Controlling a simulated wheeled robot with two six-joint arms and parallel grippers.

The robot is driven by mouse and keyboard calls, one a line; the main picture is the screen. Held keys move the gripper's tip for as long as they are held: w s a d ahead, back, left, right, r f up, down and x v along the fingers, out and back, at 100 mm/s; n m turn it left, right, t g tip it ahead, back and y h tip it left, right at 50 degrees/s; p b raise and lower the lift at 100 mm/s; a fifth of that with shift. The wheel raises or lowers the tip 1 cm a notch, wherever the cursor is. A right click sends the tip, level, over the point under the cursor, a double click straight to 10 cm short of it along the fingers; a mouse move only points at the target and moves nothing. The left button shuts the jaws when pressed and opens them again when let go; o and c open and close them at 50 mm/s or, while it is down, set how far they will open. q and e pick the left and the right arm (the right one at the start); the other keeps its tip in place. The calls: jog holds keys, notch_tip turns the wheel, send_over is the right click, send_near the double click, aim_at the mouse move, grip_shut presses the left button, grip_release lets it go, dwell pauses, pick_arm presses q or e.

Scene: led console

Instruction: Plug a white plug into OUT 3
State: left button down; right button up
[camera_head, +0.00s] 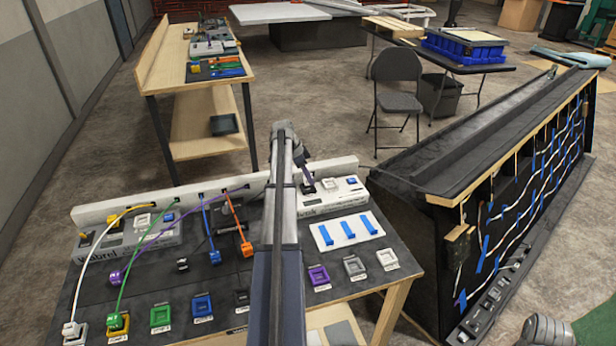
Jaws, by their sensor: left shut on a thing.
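The white plug (73,329) sits at the front left corner of the dark console top (140,295), on a white cable that curves back to the rear strip; whether it is seated in a socket I cannot tell. A row of coloured square sockets runs along the front edge; their labels are too small to read, so I cannot pick out OUT 3. My left gripper (306,174) is over the right white box (335,197), far from the white plug. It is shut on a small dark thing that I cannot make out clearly.
A white plate with blue bars (346,231) lies at right. A dark cabled panel (520,200) stands to the right. My left arm hides the middle of the console.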

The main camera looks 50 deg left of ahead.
pick_arm(q)
jog(key=shift+f+b, duration=0.75)
jog(key=shift+f, duration=0.05)
dwell(1.1)
jog(key=shift+c, duration=2.3)
grip_release()
jog(key=shift+o, duration=0.4)
jog(key=o, duration=0.4)
jog(key=shift+r+p, duration=3.55)
jog(key=shift+r, duration=0.05)
